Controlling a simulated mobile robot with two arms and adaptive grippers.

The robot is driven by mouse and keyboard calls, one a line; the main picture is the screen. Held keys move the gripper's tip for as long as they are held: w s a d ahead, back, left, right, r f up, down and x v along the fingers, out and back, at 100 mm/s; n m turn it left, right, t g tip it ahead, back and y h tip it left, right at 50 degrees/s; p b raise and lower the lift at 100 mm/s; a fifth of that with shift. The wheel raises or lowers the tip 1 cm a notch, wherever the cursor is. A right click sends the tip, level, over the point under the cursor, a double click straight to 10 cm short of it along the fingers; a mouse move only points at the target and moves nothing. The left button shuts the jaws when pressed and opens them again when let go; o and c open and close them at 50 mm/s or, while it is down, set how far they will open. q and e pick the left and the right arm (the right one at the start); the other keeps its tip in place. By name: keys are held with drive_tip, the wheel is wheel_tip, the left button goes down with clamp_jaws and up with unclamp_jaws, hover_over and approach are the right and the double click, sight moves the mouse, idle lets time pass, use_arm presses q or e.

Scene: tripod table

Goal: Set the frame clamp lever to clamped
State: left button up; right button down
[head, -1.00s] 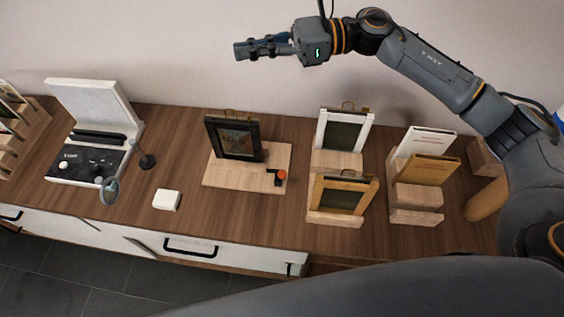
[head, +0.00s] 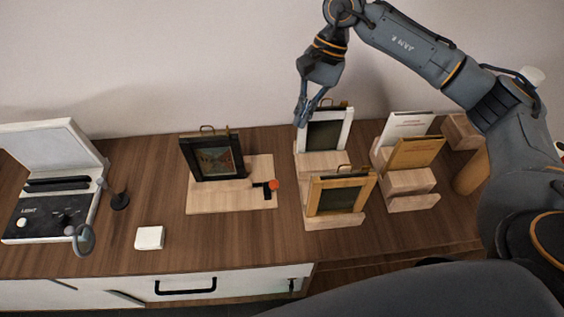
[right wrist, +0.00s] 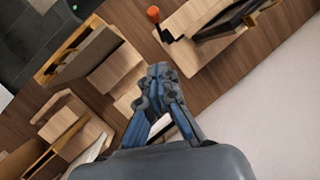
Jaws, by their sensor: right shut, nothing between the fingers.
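The clamp lever is black with an orange-red knob (head: 274,184). It sits at the right side of a pale wooden base (head: 232,202), beside a dark picture frame (head: 190,165) that stands on that base. In the right wrist view the orange knob (right wrist: 153,14) is near the top, on its black arm. My right gripper (head: 300,124) is shut and empty, pointing down, above the table near the white frame. It also shows in the right wrist view (right wrist: 158,70), apart from the lever. My left gripper is not in view.
A white frame (head: 347,131) and a wooden-coloured frame (head: 314,195) stand on wooden holders to the right of the lever. Books (head: 418,152) stand further right. A white block (head: 149,238) and a light box (head: 50,212) are at left. The tabletop in front of the base is clear.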

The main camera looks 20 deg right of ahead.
drive_tip(key=p, duration=0.4)
approach(274, 186)
drive_tip(key=w+d+f, duration=0.2)
drive_tip(key=w+f, duration=0.2)
drive_tip(key=f, duration=0.1)
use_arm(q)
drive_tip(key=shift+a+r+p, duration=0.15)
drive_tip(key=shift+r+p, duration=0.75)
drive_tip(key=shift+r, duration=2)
use_arm(e)
drive_tip(key=shift+s+a+f, duration=0.5)
drive_tip(key=shift+s+a, duration=0.15)
drive_tip(key=shift+a, duration=0.1)
drive_tip(key=shift+s+a+f, duration=0.5)
drive_tip(key=shift+s+a, duration=0.2)
